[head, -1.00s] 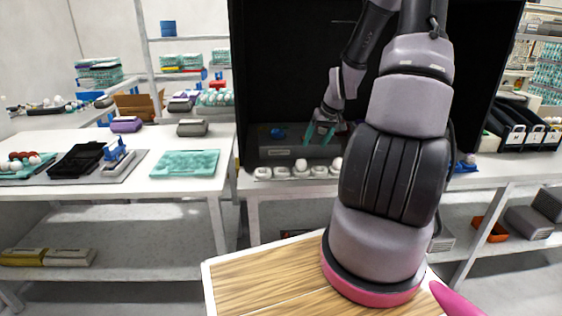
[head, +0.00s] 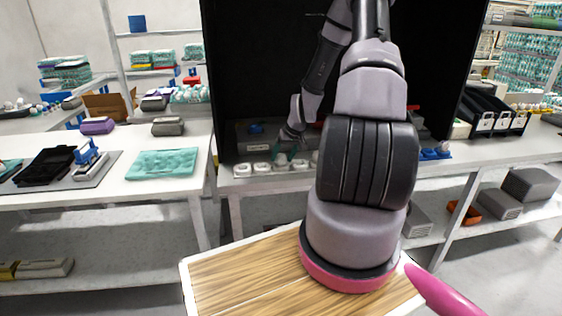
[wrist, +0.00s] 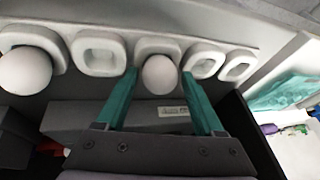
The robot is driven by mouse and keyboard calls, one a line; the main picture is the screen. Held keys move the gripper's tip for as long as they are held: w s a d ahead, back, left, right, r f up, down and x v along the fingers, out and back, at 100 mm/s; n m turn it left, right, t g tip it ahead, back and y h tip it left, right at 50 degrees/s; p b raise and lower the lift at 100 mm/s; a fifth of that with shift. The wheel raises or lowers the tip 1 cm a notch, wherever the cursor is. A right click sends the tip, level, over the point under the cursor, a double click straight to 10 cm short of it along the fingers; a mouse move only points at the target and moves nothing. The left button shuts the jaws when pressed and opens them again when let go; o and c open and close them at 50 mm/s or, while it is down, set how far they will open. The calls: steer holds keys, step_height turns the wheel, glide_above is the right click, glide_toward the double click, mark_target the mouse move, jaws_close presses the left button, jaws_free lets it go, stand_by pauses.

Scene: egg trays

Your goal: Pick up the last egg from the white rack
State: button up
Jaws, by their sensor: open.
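The white rack (wrist: 205,45) runs across the top of the wrist view as a row of cups. One white egg (wrist: 160,76) sits in a middle cup, between my gripper's teal fingers. A second white egg (wrist: 25,70) sits in a cup at the left edge of the wrist view. The other visible cups are empty. My gripper (wrist: 160,82) is open, with one finger on each side of the middle egg; I cannot tell whether they touch it. In the head view my gripper (head: 288,152) is down at the rack (head: 262,169), and my arm hides the rack's right end.
A grey box (wrist: 70,117) lies close beside the rack, under my fingers. Black bins (head: 492,112) stand at the right. A dark panel rises behind the rack.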

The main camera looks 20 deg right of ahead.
steer(key=c, duration=0.5)
